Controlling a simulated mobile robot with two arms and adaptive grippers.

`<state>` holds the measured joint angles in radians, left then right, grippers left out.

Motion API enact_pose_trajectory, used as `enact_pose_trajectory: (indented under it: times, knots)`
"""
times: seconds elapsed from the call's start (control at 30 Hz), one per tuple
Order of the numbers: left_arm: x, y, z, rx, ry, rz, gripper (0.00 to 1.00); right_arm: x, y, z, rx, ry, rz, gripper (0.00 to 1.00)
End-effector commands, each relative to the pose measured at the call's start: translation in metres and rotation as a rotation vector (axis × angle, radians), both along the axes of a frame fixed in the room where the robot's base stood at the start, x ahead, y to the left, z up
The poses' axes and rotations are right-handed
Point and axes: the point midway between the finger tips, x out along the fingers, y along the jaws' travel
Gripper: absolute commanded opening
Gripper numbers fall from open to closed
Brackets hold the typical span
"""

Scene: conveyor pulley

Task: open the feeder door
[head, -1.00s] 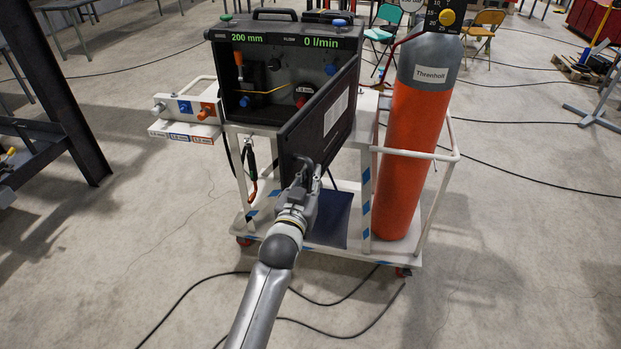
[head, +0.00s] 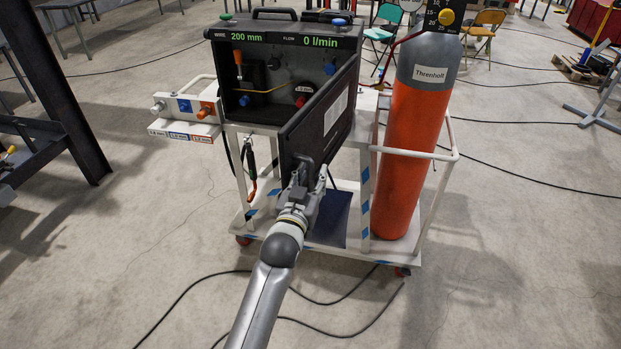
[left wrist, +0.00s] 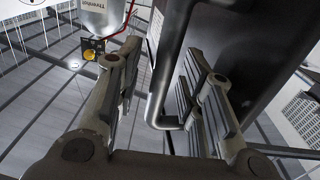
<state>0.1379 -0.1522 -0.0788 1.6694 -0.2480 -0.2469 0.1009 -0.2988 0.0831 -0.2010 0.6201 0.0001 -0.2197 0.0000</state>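The feeder (head: 268,40) is a black box with a lit display on top of a white cart. Its black door (head: 315,118) stands swung wide open toward me, and the inside of the feeder shows. My left gripper (head: 309,178) is at the near lower edge of the door with its fingers spread. In the left wrist view, the open fingers (left wrist: 158,90) stand on either side of a bent dark bar at the door (left wrist: 245,45), apparently its handle; I see gaps between bar and fingers. My right gripper is not in view.
An orange gas cylinder (head: 404,150) stands on the right of the cart (head: 375,250). A white panel with connectors (head: 187,107) sticks out on the left. Black cables (head: 205,277) lie on the floor. A dark steel post (head: 60,90) stands at left.

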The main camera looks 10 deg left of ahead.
Motion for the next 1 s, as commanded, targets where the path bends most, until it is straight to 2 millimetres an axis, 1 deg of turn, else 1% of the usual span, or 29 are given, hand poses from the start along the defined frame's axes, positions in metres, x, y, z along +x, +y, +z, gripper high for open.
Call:
enact_pose_trajectory:
  times: [0.13,0.23,0.5,0.7,0.83,1.0]
  knots:
    - [-0.007,0.000,-0.001,0.000,0.002,0.000,0.35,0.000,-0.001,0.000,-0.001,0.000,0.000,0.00]
    - [-0.019,0.001,-0.002,0.000,0.002,0.000,0.35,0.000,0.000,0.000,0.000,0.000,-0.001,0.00]
    - [-0.069,0.003,-0.001,-0.001,0.002,0.000,0.35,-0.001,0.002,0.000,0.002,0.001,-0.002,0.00]
    - [-0.100,0.004,-0.001,-0.001,0.002,0.000,0.35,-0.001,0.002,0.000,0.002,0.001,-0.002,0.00]
    - [-0.113,0.004,-0.001,0.000,0.002,0.000,0.35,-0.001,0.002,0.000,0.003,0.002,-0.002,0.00]
    - [-0.119,0.005,0.000,0.000,0.000,0.000,0.35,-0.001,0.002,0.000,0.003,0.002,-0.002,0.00]
